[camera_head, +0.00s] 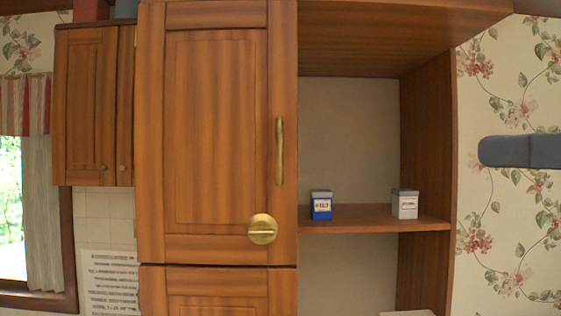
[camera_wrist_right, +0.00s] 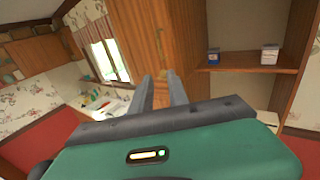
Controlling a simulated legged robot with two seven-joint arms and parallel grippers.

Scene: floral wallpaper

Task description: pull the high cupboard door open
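The high cupboard door (camera_head: 217,130) is a tall brown wooden panel and is shut. A slim upright brass handle (camera_head: 279,151) sits near its right edge. A round brass knob (camera_head: 262,229) is at its lower right. In the right wrist view the door (camera_wrist_right: 178,45) is beyond the fingers. My right gripper (camera_head: 490,151) shows at the right edge of the head view, in front of the wallpaper and well right of the handle. In the right wrist view its two fingers (camera_wrist_right: 160,78) are apart, with nothing between them. My left gripper is not in view.
Open shelves (camera_head: 375,218) right of the door hold a blue-and-white box (camera_head: 321,205) and a white-and-grey box (camera_head: 404,204). Another door (camera_head: 215,290) is directly below. A smaller wall cupboard (camera_head: 92,105) and a window (camera_head: 12,205) are at left.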

